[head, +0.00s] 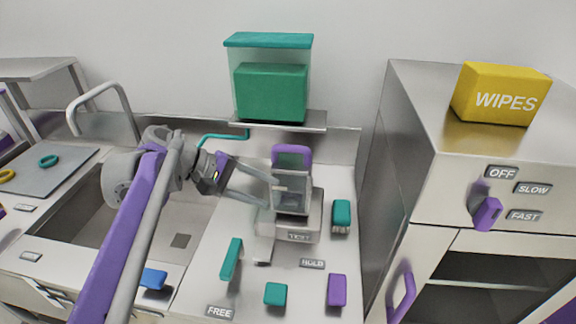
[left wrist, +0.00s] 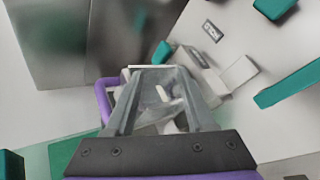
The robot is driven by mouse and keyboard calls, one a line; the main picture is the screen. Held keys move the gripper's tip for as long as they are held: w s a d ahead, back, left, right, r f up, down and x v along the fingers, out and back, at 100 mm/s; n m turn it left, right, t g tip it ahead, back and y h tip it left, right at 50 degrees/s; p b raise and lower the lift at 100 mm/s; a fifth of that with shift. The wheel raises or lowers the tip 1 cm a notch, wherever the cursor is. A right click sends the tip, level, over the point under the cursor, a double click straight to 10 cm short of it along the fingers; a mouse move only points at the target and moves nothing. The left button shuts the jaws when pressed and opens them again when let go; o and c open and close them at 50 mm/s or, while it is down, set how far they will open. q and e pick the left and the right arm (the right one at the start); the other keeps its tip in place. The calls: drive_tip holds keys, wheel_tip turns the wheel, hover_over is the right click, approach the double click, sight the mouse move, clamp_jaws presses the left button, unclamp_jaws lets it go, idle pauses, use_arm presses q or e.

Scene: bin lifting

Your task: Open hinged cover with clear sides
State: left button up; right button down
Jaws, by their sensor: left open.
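The hinged cover (head: 292,182) has clear sides and stands on a grey base labelled TEST (head: 300,222) on the worktop. A purple loop handle (head: 291,154) rises at its back; purple also shows left of my fingers in the left wrist view (left wrist: 103,95). My left gripper (head: 270,194) reaches in from the left, its fingers open at the cover's left side. In the left wrist view the clear cover (left wrist: 160,100) shows between and beyond the open fingers (left wrist: 163,82). I cannot tell whether they touch it. My right gripper is out of view.
A green box in a clear case (head: 270,90) stands on the back shelf. Teal blocks (head: 275,293), a teal brush (head: 341,215) and a purple block (head: 337,289) lie around the base. A sink (head: 160,225) is at left, a steel cabinet (head: 400,150) with yellow wipes (head: 500,95) at right.

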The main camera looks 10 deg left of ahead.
sight(279, 148)
use_arm(q)
drive_tip(key=w+a+r+n+t+h+b, duration=0.1)
drive_tip(key=w+a+r+n+h+b, duration=0.15)
drive_tip(key=w+a+r+h, duration=0.45)
drive_tip(key=w+d+f, duration=0.1)
drive_tip(key=d, duration=0.3)
drive_tip(key=w+d+f+y, duration=0.1)
drive_tip(key=d, duration=0.2)
drive_tip(key=w+d+f+y, duration=0.1)
drive_tip(key=w+d, duration=0.1)
drive_tip(key=d, duration=0.2)
drive_tip(key=shift+d+f+m, duration=0.25)
drive_tip(key=shift+d+m, duration=0.05)
drive_tip(key=shift+m, duration=0.05)
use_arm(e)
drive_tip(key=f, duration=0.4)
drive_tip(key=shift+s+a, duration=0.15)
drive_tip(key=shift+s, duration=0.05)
use_arm(q)
clamp_jaws()
